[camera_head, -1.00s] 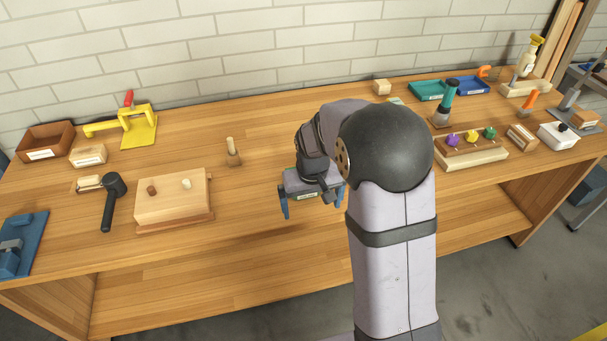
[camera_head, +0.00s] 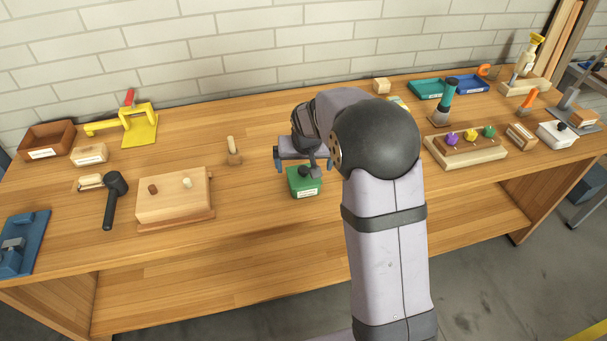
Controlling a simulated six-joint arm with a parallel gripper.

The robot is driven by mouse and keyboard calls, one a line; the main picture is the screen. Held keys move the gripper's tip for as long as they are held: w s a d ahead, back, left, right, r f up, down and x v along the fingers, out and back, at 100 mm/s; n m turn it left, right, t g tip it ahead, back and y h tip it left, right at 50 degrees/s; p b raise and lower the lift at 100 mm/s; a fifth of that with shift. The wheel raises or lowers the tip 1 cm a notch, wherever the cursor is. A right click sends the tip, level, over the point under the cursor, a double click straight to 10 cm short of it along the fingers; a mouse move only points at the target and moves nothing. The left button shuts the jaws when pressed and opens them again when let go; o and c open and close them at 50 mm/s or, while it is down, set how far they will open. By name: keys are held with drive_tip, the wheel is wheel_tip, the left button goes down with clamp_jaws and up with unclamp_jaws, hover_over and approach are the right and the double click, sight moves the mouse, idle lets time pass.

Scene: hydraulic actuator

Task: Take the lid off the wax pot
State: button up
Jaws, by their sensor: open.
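A small green box-shaped pot (camera_head: 303,184) with a pale label on its front stands on the middle of the bench, with a dark knob on top. A white pot (camera_head: 556,135) with a dark knob and a label stands at the far right of the bench. The labels are too small to read, so I cannot tell which is the wax pot. My gripper (camera_head: 301,168) is open, fingers apart, just behind or above the green pot in the picture. Whether it touches the knob is not clear. My arm hides part of the bench behind it.
A wooden block with two pegs (camera_head: 173,196) and a black mallet (camera_head: 114,200) lie to the left. A rack with coloured knobs (camera_head: 467,146) stands to the right. The bench front is clear.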

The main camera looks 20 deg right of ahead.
sight(304, 171)
drive_tip(key=shift+p+x, duration=1.3)
drive_tip(key=shift+x, duration=1.3)
drive_tip(key=shift+a, duration=0.1)
drive_tip(key=c, duration=1.1)
